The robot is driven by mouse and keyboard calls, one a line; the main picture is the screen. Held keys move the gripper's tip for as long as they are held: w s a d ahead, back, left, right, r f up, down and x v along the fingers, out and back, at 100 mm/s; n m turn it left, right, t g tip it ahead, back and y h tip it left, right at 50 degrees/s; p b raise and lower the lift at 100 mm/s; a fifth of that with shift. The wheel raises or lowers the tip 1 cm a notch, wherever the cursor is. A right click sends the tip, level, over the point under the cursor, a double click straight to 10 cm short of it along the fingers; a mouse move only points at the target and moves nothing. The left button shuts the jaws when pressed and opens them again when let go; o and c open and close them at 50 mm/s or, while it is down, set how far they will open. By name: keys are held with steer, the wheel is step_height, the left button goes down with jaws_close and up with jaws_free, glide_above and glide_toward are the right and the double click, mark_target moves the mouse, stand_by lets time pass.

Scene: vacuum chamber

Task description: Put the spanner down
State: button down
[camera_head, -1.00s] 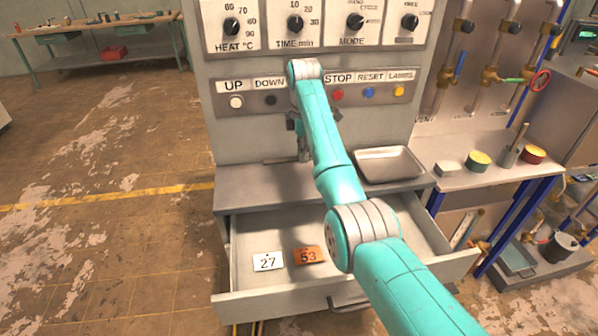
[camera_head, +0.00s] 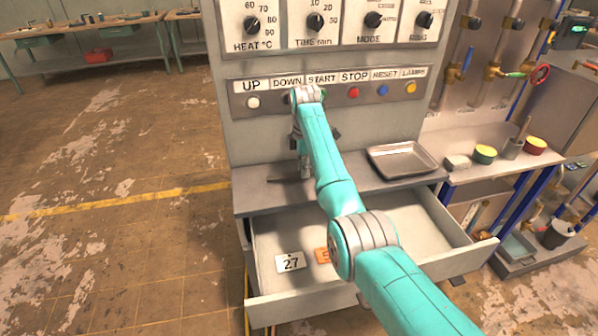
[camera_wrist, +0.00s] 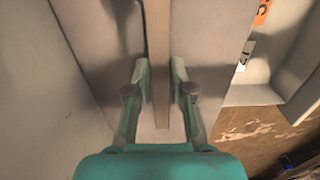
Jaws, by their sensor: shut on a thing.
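My gripper (camera_wrist: 158,78) points down at the grey shelf (camera_head: 262,198) below the button panel. Its two fingers stand on either side of a long, thin, greyish-brown bar in the wrist view, which I take to be the spanner (camera_wrist: 158,50). The gripper is shut on it. In the head view my arm hides most of the gripper and the spanner. A short grey piece (camera_head: 286,178) shows low beside the gripper, close to the shelf top. I cannot tell whether it touches the shelf.
A metal tray (camera_head: 402,174) lies on the shelf to the right. Below, an open drawer (camera_head: 400,278) holds a white tag 27 (camera_head: 290,262) and a partly hidden orange tag (camera_head: 322,256). Buttons (camera_head: 353,92) and knobs are behind my arm. Shelf space left of my gripper is clear.

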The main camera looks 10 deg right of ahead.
steer(key=shift+f, duration=0.7)
steer(key=c, duration=1)
jaws_free()
steer(key=shift+f, duration=0.15)
